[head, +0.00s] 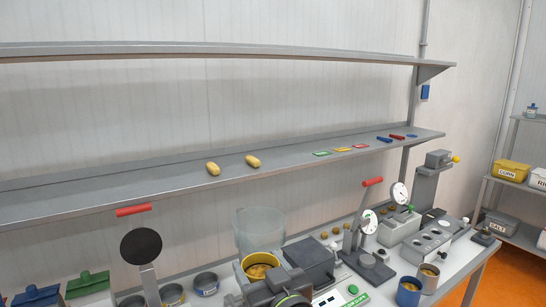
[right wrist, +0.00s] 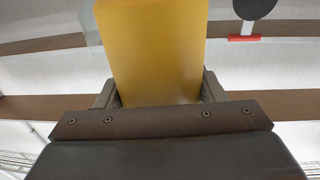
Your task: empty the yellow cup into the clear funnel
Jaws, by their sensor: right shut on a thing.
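The yellow cup (head: 246,268) is in the head view, with tan contents visible through its open top. It looks roughly upright. My right gripper (head: 270,283) is shut on it, and the cup also fills the upper middle of the right wrist view (right wrist: 152,50), between the two fingers (right wrist: 158,92). The clear funnel (head: 258,228) is a see-through, wide-mouthed hopper just behind and above the cup in the picture. Its lower part is hidden by the cup and a dark grey machine body. Whether the cup touches the funnel cannot be told. My left gripper is not in view.
A dark grey machine (head: 310,260) stands right of the cup. A black disc on a stem (head: 141,246) and small metal bowls (head: 206,284) are left. A blue cup (head: 408,292) and gauges are right. A long shelf (head: 120,191) runs above, behind the bench.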

